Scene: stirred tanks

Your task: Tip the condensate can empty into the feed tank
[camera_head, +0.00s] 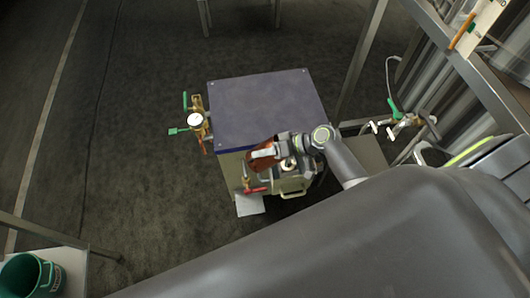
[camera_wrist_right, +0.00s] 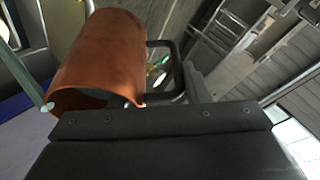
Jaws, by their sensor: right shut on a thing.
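The copper-brown can (camera_head: 262,160) is in my right gripper (camera_head: 284,152), over the front edge of a box-shaped unit with a blue-purple top. In the right wrist view the can (camera_wrist_right: 105,55) is tilted, with an open rim at its lower end. Its dark handle (camera_wrist_right: 176,72) sticks out to the right. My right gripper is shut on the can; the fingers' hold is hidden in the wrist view. I cannot tell which thing is the feed tank. What is in the can is not visible. My left gripper is not in view.
The unit's flat top (camera_head: 265,105) is bare. A gauge (camera_head: 195,120) with green-handled valves juts from its left side, and a red-handled valve (camera_head: 254,190) from its front. A metal frame (camera_head: 358,60) stands right. A green bucket (camera_head: 22,275) is at lower left. Floor at left is clear.

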